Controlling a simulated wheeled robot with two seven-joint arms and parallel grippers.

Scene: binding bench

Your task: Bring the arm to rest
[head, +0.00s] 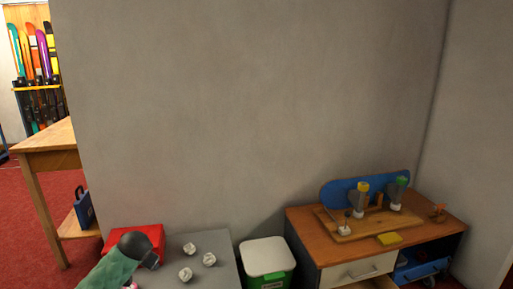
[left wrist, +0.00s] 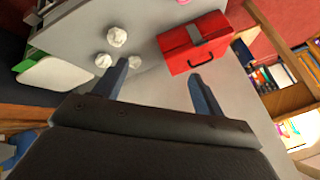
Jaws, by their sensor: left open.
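My left arm (head: 115,262) comes in from the lower left of the head view, above the grey table. My left gripper (left wrist: 157,79) shows in the left wrist view with its two dark fingers apart and nothing between them. It is above the grey table top (left wrist: 155,20), apart from the crumpled white balls (left wrist: 117,37) and the red toolbox (left wrist: 195,42). My left fingers cannot be made out in the head view. My right gripper is in neither view.
The red toolbox (head: 143,236) is partly behind my arm. Crumpled balls (head: 209,259) lie on the grey table (head: 220,277). A white-lidded bin (head: 266,256) stands right of it. Further right, a wooden-topped cabinet (head: 318,246) holds a board with tools. Its drawer (head: 357,270) looks partly open.

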